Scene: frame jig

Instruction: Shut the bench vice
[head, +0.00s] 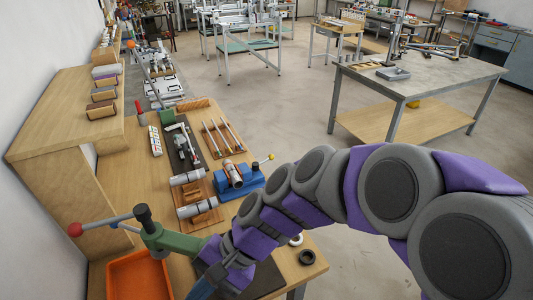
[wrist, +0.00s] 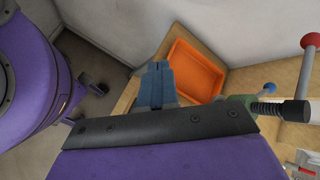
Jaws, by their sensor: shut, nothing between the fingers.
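The green bench vice (head: 180,242) is at the near left end of the wooden bench. Its grey handle bar with a red ball (head: 75,230) sticks out to the left, beside a dark screw end. In the wrist view the vice's green body (wrist: 238,100), dark screw and red-ball handle show at the right. My gripper (wrist: 157,68) has blue fingers held together, with nothing between them. It points past the vice's side, apart from the handle in the wrist view. In the head view my purple wrist covers part of the vice, and its jaw gap is hidden.
An orange tray (head: 138,275) lies left of my gripper, near the vice. A blue clamp with a yellow ball (head: 238,181), rollers on wooden blocks and a dark mat stand farther along the bench. A wooden shelf (head: 60,125) borders the left wall.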

